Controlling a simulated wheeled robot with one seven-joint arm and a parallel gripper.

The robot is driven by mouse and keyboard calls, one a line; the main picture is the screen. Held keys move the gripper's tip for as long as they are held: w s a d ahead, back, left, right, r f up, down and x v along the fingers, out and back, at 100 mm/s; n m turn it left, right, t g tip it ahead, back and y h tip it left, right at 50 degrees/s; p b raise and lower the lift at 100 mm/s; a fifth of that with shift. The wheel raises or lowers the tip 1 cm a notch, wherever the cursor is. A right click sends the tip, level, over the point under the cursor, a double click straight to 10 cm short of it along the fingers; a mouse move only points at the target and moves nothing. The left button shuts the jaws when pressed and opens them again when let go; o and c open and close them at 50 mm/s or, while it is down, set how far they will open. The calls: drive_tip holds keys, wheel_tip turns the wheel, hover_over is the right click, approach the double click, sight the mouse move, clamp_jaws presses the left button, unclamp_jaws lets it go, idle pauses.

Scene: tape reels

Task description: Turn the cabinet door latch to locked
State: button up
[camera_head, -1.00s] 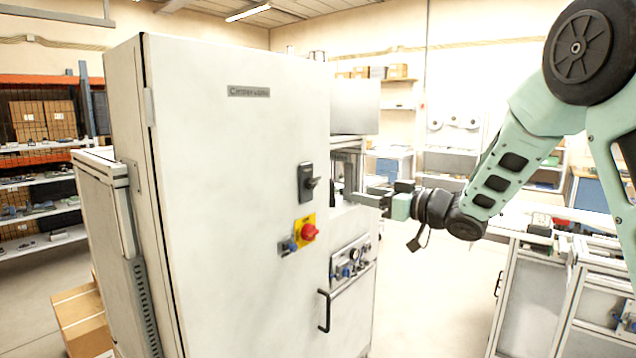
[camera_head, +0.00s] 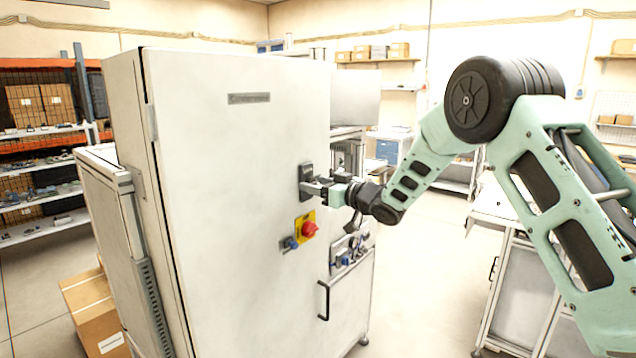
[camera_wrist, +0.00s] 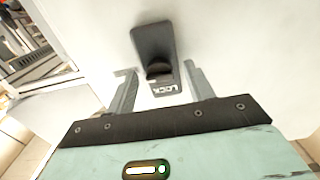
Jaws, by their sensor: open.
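The white cabinet door (camera_head: 225,190) stands shut in the head view. Its dark door latch (camera_head: 305,172) is on the right part of the door, above a red rotary switch. In the wrist view the latch (camera_wrist: 153,45) is a dark plate with a round black knob at its lower end, and a label reading "LOCK" is just below. My gripper (camera_head: 314,187) is at the latch. In the wrist view my gripper (camera_wrist: 160,85) is open, one finger on each side of the knob and label. Whether a finger touches the knob I cannot tell.
The red switch (camera_head: 309,229) on a yellow plate sits close below my gripper. A black door handle (camera_head: 324,301) and a gauge panel (camera_head: 349,252) are lower down. Cardboard boxes (camera_head: 92,305) stand at the left.

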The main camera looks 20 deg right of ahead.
drive_tip(key=c, duration=1)
drive_tip(key=shift+f+b, duration=0.1)
drive_tip(key=shift+b, duration=0.35)
drive_tip(key=shift+n+b, duration=8.9)
drive_tip(key=shift+b, duration=2.85)
